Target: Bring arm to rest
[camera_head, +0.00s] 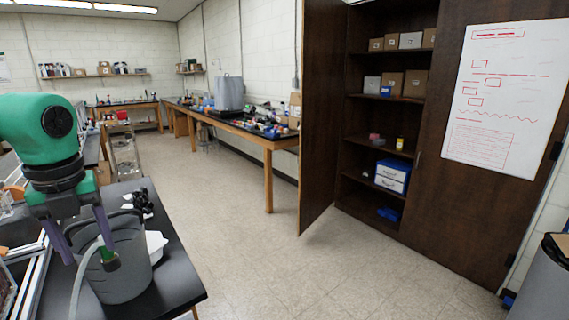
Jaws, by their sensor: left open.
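My left arm (40,130), green with dark joints, comes in from the left and points down. My left gripper (88,252) has its two purple-grey fingers spread apart. The fingers hang in front of and over a grey bucket-like container (128,272) on the black-topped table at the lower left. I cannot tell whether they touch it. A small green piece shows between the fingers near the container's rim; what it belongs to is unclear. My right gripper is not in view.
The black table (180,285) ends at the lower left, with a white item (156,246) and small black items (142,203) on it. Clear tiled floor (265,265) lies ahead. A brown cabinet (365,210) stands open at the right. A grey bin (540,285) stands at the lower right.

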